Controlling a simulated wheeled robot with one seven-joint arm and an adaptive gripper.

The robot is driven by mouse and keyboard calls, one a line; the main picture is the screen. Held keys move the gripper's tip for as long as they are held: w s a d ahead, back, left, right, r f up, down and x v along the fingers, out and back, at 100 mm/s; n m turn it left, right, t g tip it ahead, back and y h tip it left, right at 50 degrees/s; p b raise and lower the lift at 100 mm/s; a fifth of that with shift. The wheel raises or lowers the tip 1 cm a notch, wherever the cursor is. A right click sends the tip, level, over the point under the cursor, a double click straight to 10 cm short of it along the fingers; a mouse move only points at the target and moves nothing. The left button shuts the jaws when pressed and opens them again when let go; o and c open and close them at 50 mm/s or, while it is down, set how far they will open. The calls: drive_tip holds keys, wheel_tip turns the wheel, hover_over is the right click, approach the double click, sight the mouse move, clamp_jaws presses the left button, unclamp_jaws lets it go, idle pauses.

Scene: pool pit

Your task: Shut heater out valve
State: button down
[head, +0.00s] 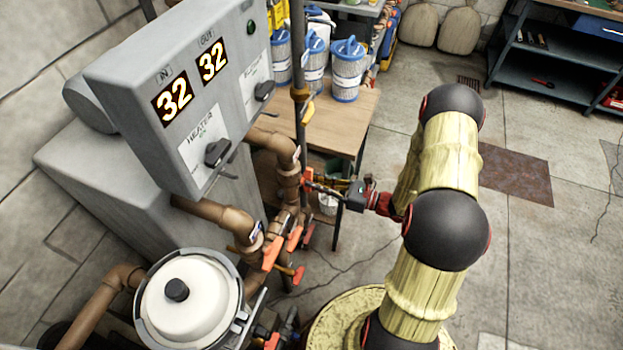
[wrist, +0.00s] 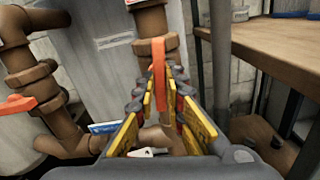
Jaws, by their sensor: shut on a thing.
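My gripper (wrist: 165,82) is shut on an orange valve handle (wrist: 158,62), which stands upright in front of a brown vertical pipe in the wrist view. The yellow-padded fingers lie on both sides of the handle. In the head view my gripper (head: 312,184) reaches left to the pipes beside the grey heater (head: 112,170); its fingertips are small there. A second orange handle (wrist: 17,105) lies sideways on the left pipe in the wrist view. I cannot read a label that names the held valve.
Several other orange handles (head: 271,252) crowd the pipes below the heater panel. A white-lidded pump or filter (head: 190,297) stands at the front left. A wooden table (head: 338,122) with blue-lidded containers (head: 348,68) is behind the pipes. The floor at right (head: 540,250) is clear.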

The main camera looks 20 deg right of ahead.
drive_tip(key=m+p, duration=1)
drive_tip(key=m, duration=0.6)
drive_tip(key=shift+m, duration=0.3)
drive_tip(key=c, duration=1.8)
unclamp_jaws()
drive_tip(key=shift+o, duration=0.2)
drive_tip(key=shift+d, duration=0.1)
drive_tip(key=v, duration=0.7)
